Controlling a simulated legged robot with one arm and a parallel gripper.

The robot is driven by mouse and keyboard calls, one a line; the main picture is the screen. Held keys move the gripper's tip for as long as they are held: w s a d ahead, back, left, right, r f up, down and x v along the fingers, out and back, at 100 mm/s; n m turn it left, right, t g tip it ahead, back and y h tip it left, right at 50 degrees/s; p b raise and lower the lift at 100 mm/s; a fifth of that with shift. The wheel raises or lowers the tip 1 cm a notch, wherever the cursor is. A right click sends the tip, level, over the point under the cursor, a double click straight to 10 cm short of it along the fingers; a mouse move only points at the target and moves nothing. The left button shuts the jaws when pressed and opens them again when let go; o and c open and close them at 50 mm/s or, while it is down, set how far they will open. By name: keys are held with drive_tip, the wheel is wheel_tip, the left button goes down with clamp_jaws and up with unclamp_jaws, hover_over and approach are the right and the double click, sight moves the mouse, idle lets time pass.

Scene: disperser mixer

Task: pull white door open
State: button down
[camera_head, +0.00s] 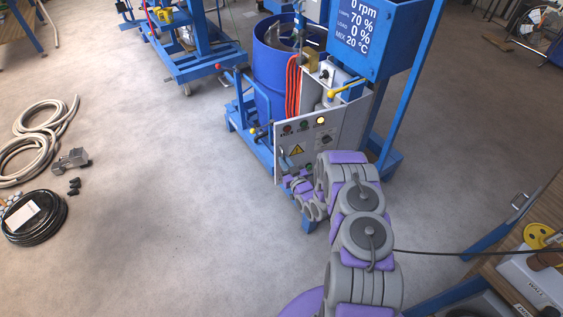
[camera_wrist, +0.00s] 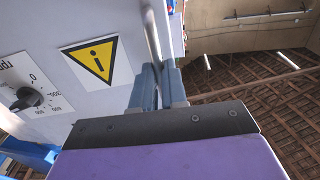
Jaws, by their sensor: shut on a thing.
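The white door (camera_head: 330,133) is the upright front panel of the blue mixer machine, with a yellow warning triangle, a lit button and knobs. In the wrist view the white door (camera_wrist: 115,22) fills the left side, with the triangle and a black dial on it. My gripper (camera_head: 284,168) is at the door's lower left edge in the head view. The exact contact is partly hidden by the fingers. I cannot tell whether the door stands ajar.
A blue drum (camera_head: 270,65) and orange cables (camera_head: 293,88) stand behind the door. A blue display box (camera_head: 374,38) is above it. Coiled hoses (camera_head: 35,218) lie far left. A workbench (camera_head: 530,265) is at lower right.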

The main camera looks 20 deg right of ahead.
drive_tip(key=shift+d+r+h, duration=0.1)
drive_tip(key=shift+d+h, duration=0.2)
drive_tip(key=shift+d, duration=0.5)
drive_tip(key=c, duration=1.2)
unclamp_jaws()
drive_tip(key=shift+w+d, duration=0.1)
drive_tip(key=shift+d, duration=0.2)
drive_tip(key=shift+o, duration=0.2)
drive_tip(key=shift+a, duration=0.55)
drive_tip(key=s+d+p, duration=0.2)
drive_tip(key=s, duration=1.5)
drive_tip(key=shift+d, duration=0.4)
drive_tip(key=shift+s, duration=0.1)
